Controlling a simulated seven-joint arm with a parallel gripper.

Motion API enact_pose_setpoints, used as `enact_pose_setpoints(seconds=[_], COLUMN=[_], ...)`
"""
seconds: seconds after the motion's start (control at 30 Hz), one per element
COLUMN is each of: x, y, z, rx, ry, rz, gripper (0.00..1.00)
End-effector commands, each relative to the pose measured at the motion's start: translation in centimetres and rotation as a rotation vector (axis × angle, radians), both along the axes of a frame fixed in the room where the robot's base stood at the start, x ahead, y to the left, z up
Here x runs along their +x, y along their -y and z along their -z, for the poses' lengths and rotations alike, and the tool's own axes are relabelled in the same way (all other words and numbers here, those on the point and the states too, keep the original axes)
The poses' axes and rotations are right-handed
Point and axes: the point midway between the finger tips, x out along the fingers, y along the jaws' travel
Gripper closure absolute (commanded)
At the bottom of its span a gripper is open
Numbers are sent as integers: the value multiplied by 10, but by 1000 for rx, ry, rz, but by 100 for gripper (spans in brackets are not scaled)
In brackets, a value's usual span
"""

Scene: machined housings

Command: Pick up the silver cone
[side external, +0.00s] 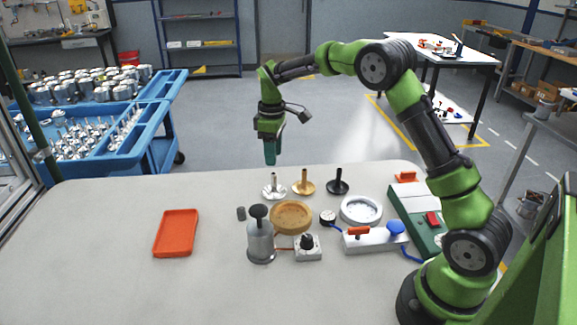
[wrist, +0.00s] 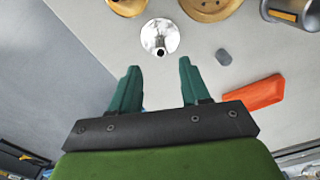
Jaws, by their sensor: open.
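The silver cone (side external: 274,187) stands upright on the table, the leftmost of three flared cones in a row at the table's far side. A gold cone (side external: 304,183) and a black cone (side external: 338,182) stand to its right. In the wrist view the silver cone (wrist: 160,38) shows from above as a shiny round flare with a small central stem, ahead of my gripper. My gripper (side external: 270,153) points down above the table's far edge, higher than the silver cone and apart from it. In the wrist view its green fingers (wrist: 158,82) are spread with nothing between them.
A wooden round dish (side external: 291,217) and a white ring dish (side external: 361,210) lie nearer than the cones. A small grey cylinder (side external: 241,213), a grey canister (side external: 260,242) and an orange tray (side external: 176,233) stand to the left. The table's left front is clear.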

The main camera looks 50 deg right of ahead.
Motion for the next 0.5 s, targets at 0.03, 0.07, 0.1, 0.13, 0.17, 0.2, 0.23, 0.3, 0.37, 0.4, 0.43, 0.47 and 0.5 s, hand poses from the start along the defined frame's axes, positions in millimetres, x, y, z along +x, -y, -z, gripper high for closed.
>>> enact_pose_setpoints(seconds=[0.03,0.07,0.1,0.13,0.17,0.2,0.23,0.3,0.37,0.4,0.43,0.47,0.5], x=[-1,-1,-1,0,0,0,0,0,0,0,0,0,0], y=[0,0,0,0,0,0,0,0,0,0,-1,-1,-1], z=[11,17,23,27,31,35,37,41,44,48,52,56,63], rx=[1,1,1,1,1,0,1,0,1,1,1,1,1], ry=[-4,-4,-3,-2,0,-1,0,0,0,0,0,-2,-2], rz=[1,1,0,1,1,2,1,1,1,1,1,1,1], gripper=[54,54,54,54,54,54,54,54,54,54,54,54,54])
